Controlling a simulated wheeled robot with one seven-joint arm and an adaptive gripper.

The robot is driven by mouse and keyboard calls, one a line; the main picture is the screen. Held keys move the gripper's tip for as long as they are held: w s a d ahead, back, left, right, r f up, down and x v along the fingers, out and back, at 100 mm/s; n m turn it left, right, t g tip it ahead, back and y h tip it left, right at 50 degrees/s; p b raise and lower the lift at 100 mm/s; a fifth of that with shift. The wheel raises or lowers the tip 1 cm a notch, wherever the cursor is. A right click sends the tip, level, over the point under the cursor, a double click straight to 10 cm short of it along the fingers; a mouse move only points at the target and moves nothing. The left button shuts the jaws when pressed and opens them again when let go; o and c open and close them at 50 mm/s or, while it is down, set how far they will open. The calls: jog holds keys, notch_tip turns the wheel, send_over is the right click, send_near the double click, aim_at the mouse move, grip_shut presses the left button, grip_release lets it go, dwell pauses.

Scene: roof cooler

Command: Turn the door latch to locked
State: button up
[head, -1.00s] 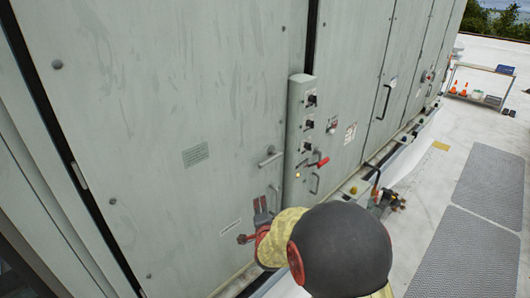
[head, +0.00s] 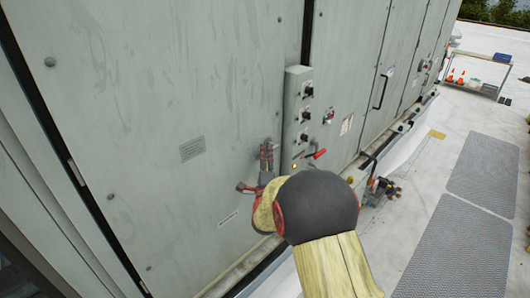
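The grey door panel (head: 160,110) of the cooler cabinet fills the left of the head view. My gripper (head: 267,148) is up against this panel near its right edge, its two fingers pointing up. It covers the place of the metal lever latch, so the latch is almost wholly hidden. I cannot tell whether the fingers touch it, or whether they are open or shut.
A grey control box (head: 292,88) with black knobs and a red-handled lever (head: 316,154) stands just right of my gripper. A black door handle (head: 380,91) is farther right. Grey walkway mats (head: 440,230) lie on the roof. A cart (head: 478,72) stands far back.

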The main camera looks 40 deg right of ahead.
jog(key=shift+w+d, duration=0.4)
jog(key=shift+w, duration=0.1)
jog(key=c, duration=0.3)
jog(key=c, duration=0.4)
grip_shut()
